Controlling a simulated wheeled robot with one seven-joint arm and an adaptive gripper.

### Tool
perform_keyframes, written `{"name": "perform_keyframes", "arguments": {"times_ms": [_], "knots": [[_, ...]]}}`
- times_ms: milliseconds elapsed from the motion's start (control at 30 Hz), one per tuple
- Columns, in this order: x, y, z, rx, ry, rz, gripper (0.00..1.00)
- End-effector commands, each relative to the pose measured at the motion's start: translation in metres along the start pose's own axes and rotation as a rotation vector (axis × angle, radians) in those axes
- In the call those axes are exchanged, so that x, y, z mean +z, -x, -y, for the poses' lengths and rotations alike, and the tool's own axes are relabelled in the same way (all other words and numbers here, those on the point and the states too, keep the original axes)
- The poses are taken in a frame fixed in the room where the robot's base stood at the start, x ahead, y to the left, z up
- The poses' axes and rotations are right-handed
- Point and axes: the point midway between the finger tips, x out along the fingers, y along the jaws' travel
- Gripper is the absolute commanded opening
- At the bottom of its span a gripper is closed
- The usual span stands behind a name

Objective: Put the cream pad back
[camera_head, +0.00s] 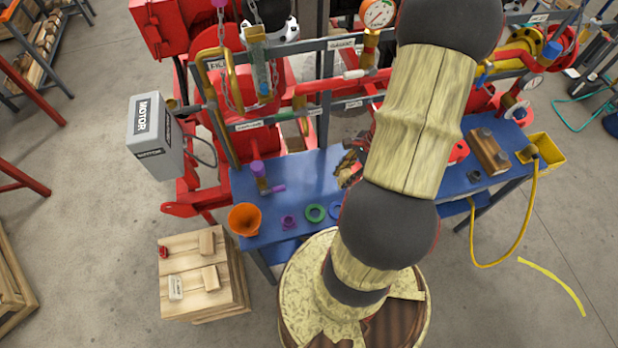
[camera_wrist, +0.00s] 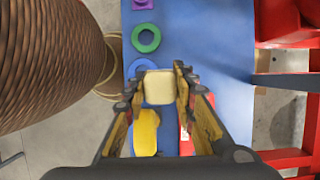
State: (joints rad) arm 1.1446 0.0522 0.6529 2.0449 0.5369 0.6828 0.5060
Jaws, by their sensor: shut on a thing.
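The cream pad (camera_wrist: 159,88) sits between the fingertips of my gripper (camera_wrist: 157,80) in the wrist view. It is a small pale block with rounded corners. My gripper is shut on it, above the blue bench (camera_wrist: 222,65). In the head view my gripper (camera_head: 348,168) shows only in part beside my arm, over the bench (camera_head: 300,168), and I cannot make out the pad there.
A green ring (camera_wrist: 146,38), a blue ring (camera_wrist: 141,67), a yellow part (camera_wrist: 146,130) and a red part (camera_wrist: 186,142) lie below. An orange funnel (camera_head: 244,219) stands at the bench's left end. Red pipework (camera_head: 290,95) rises behind. A wooden crate (camera_head: 200,285) stands lower left.

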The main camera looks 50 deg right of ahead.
Motion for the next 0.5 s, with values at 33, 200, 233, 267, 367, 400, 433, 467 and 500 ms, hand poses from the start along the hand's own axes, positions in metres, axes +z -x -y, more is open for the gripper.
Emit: {"name": "perform_keyframes", "arguments": {"times_ms": [33,200,233,267,367,400,433,467,500], "knots": [[0.005,-0.007,0.005,0.004,0.003,0.002,0.00],[0.025,-0.033,0.030,0.005,0.006,0.002,0.00],[0.029,-0.037,0.034,0.005,0.007,0.002,0.00],[0.032,-0.042,0.039,0.005,0.006,0.001,0.00],[0.043,-0.058,0.053,0.005,0.007,0.002,0.00],[0.045,-0.067,0.057,0.006,0.005,0.002,0.00],[0.045,-0.074,0.061,0.006,0.004,0.002,0.00],[0.046,-0.080,0.063,0.005,0.003,0.002,0.00],[0.047,-0.088,0.067,0.006,0.003,0.002,0.00]]}}
